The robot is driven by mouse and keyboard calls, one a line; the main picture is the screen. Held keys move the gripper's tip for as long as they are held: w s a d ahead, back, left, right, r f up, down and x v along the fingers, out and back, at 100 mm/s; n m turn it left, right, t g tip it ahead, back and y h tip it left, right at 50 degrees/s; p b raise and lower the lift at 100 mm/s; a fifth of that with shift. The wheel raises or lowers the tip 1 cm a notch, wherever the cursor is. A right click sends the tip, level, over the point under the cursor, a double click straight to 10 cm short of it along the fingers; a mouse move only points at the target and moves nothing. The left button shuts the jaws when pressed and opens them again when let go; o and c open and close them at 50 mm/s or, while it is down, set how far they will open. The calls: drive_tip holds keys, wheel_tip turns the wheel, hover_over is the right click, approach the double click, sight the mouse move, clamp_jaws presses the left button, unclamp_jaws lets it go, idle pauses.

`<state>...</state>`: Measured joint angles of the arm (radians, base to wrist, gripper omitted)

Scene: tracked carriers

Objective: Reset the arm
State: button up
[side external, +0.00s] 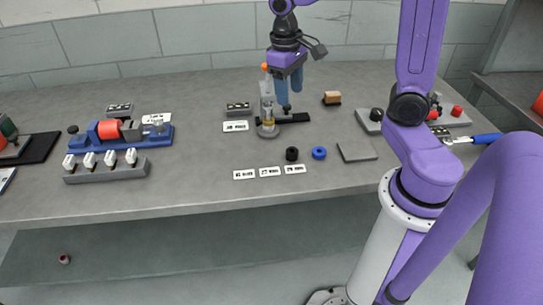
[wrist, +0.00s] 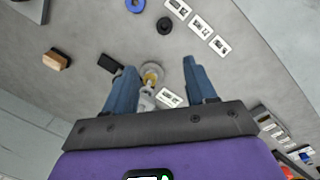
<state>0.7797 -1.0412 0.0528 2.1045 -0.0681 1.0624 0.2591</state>
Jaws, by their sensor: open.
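My gripper (side external: 282,101) points down over the middle of the bench, its two blue fingers apart. In the wrist view my gripper (wrist: 160,72) shows both fingers, with a small metallic stand (wrist: 148,78) seen between them and below. In the side view this stand, with its round grey base (side external: 268,131), is right by the fingers. I cannot tell whether the fingers touch it. No object is visibly held.
A blue fixture with a red cylinder (side external: 109,130) and a grey rack (side external: 105,172) stand left. A black ring (side external: 292,154), blue ring (side external: 319,153) and grey plate (side external: 357,151) lie in front. A brown block (side external: 332,97) stands behind right.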

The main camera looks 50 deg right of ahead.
drive_tip(key=s+a+n, duration=0.3)
drive_tip(key=s+n, duration=0.1)
drive_tip(key=s, duration=0.2)
drive_tip(key=s+a+f+n+y, duration=0.1)
drive_tip(key=s+a+n, duration=0.2)
drive_tip(key=s, duration=0.3)
drive_tip(key=s+a+n+t, duration=0.1)
drive_tip(key=s+a+n, duration=0.2)
drive_tip(key=s+n, duration=0.2)
drive_tip(key=shift+s+f, duration=0.25)
drive_tip(key=shift+s, duration=0.8)
